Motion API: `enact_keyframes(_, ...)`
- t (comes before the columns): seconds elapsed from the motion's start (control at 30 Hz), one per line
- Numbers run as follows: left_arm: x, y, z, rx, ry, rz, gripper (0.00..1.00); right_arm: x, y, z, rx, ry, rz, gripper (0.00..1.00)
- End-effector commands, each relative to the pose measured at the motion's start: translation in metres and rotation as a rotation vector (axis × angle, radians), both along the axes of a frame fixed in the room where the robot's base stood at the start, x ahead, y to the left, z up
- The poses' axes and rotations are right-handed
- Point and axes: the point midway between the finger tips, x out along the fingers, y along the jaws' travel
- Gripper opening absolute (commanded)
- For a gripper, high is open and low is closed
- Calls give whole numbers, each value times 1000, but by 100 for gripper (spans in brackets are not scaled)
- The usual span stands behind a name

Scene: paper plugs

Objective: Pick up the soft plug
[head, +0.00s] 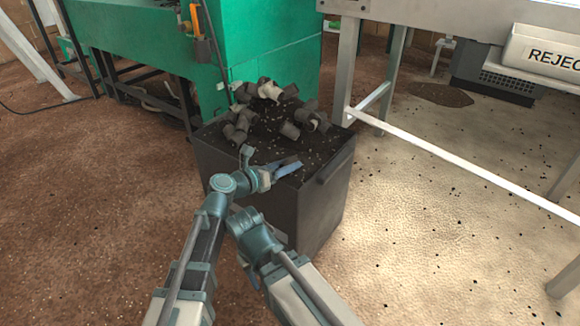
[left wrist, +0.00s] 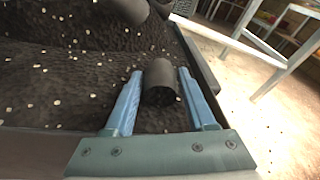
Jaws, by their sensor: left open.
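Several grey-brown paper plugs (head: 268,90) lie in a loose heap on dark soil in a black bin (head: 325,205). My left gripper (head: 288,166) is open over the near part of the bin. In the left wrist view its two blue fingers (left wrist: 160,74) stand on either side of one dark, cylindrical plug (left wrist: 161,84), with small gaps showing. I cannot tell by sight which plug is soft. More plugs (left wrist: 128,8) lie beyond the fingertips in the left wrist view. My right arm shows below the left one, but its gripper's jaws do not show.
A green machine (head: 265,45) stands behind the bin. A white metal frame (head: 345,70) with a low rail is at the right, with a REJECT tray (head: 545,50) above. The bin's rim (left wrist: 195,60) runs close to the right finger. Open floor lies left and right.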

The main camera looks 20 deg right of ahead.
Motion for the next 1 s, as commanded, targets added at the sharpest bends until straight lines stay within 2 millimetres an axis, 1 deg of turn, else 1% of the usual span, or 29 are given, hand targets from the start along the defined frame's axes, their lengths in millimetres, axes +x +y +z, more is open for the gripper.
enact_keyframes(0.07, 0, 1, 0, 0, 0, 0, 56, 0, 0, 0, 0, 0, 0, 50)
enact_keyframes(0.17, 0, 1, 0, 0, 0, 0, 39, 0, 0, 0, 0, 0, 0, 50)
enact_keyframes(0.3, 0, 1, 0, 0, 0, 0, 14, 0, 0, 0, 0, 0, 0, 50)
enact_keyframes(0.37, 0, 1, 0, 0, 0, 0, 3, 0, 0, 0, 0, 0, 0, 50)
enact_keyframes(0.4, 0, 1, 0, 0, 0, 0, 0, 0, 0, 0, 0, 0, 0, 50)
enact_keyframes(0.67, 0, 1, 1, -1, 0, 1, 0, 0, 0, 1, 0, 0, 0, 50)
enact_keyframes(0.77, 0, 1, 4, -1, 0, 1, 0, 0, 0, 4, 0, 0, 0, 50)
enact_keyframes(0.87, 0, 1, 10, -1, 0, 1, 0, 0, 0, 10, 0, 0, 0, 50)
enact_keyframes(1.0, 0, 1, 25, -1, 0, 1, 0, 0, 0, 25, 0, 0, 0, 50)
